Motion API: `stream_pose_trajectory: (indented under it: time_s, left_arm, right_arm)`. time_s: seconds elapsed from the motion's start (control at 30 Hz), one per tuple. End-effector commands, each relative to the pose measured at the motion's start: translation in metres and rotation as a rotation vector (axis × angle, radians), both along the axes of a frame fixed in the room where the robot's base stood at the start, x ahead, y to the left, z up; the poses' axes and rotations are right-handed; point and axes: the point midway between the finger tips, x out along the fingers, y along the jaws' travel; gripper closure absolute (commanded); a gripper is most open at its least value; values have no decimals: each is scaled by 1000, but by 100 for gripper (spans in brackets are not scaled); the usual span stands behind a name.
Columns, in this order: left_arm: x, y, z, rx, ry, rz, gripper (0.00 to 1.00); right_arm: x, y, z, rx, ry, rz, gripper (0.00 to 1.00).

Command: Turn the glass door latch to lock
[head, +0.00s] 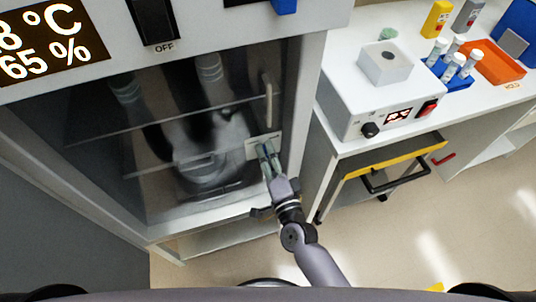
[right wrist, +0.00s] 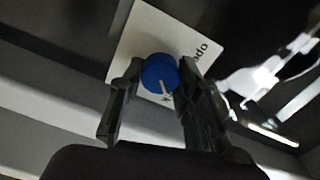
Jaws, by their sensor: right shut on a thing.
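The glass door (head: 180,150) of the cabinet is closed in the head view, with a vertical handle (head: 268,98) near its right edge. Below the handle is a pale latch plate (head: 254,150). In the right wrist view the latch is a round blue knob (right wrist: 160,72) with a white pointer mark, on a white plate (right wrist: 150,35) with partly hidden lettering. My right gripper (head: 267,150) is at the latch, and the right wrist view shows its two fingers (right wrist: 155,95) on either side of the knob, shut on it. My left gripper is not in view.
A display panel (head: 50,40) and a black OFF switch (head: 153,22) are above the door. To the right, a white bench (head: 490,95) holds a white device (head: 380,85), a blue tube rack (head: 450,75) and an orange tray (head: 492,62).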

Motion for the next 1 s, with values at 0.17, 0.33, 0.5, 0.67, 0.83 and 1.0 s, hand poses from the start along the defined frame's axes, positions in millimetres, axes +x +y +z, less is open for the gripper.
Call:
stream_pose_trajectory:
  time_s: [0.17, 0.33, 0.5, 0.67, 0.83, 1.0]
  left_arm:
    - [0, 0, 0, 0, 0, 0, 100]
    - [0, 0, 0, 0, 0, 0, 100]
    - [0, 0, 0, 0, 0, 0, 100]
    - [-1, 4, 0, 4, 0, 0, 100]
    - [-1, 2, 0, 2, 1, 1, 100]
    - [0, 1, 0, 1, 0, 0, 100]
  right_arm:
    - [0, 0, 0, 2, 1, -1, 62]
    - [0, 0, 0, 1, 0, 0, 51]
    - [0, 0, 0, 0, 0, 0, 49]
    - [-1, 0, 0, 0, 1, 0, 49]
    - [-18, -6, -2, -2, 3, 0, 49]
    - [-52, -17, -2, -3, 5, 2, 49]
